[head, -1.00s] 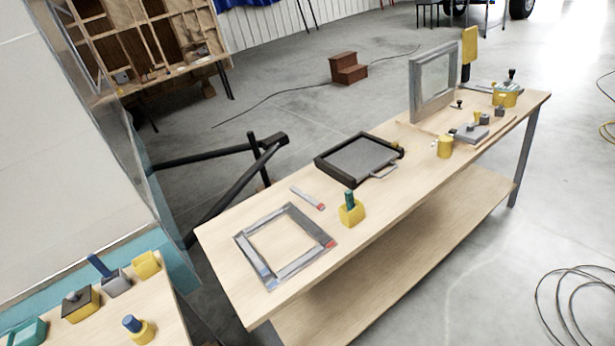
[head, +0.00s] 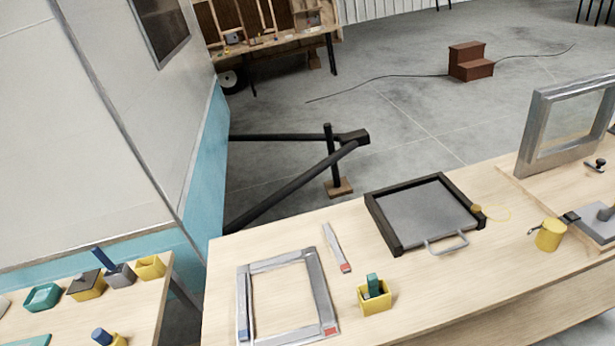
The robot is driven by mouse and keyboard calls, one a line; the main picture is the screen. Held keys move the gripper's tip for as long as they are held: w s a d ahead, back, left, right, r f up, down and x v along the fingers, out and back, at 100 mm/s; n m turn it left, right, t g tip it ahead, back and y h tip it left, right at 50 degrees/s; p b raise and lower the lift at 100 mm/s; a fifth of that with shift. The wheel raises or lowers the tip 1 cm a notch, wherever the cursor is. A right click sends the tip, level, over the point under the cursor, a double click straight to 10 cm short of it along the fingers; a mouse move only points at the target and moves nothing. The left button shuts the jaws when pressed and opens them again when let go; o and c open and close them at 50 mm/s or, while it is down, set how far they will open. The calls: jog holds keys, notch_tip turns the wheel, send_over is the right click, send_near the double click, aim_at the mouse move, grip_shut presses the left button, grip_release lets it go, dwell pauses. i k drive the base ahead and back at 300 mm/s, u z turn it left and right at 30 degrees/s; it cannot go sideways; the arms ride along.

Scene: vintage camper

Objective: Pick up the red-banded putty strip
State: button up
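A loose grey strip (head: 335,243) with a red band at its near end lies on the long wooden workbench (head: 222,270). It lies just beyond the right corner of a flat grey square frame (head: 290,262), apart from it. The frame has another red mark (head: 331,331) at its near right corner and a blue mark (head: 243,334) at its near left. My gripper is not in view.
Right of the strip are a yellow holder (head: 376,302) with a green item and a black-rimmed tray (head: 383,232). An upright window frame (head: 535,130) stands farther right. A second bench (head: 150,300) with small tools is at left, beside the camper (head: 222,170).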

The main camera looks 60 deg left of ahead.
aim_at(341, 259)
jog(key=u, duration=0.75)
jog(key=i, duration=1.15)
jog(key=u, duration=0.8)
jog(key=k, duration=0.85)
jog(key=u, duration=0.15)
jog(key=i, duration=0.85)
jog(key=z, duration=0.05)
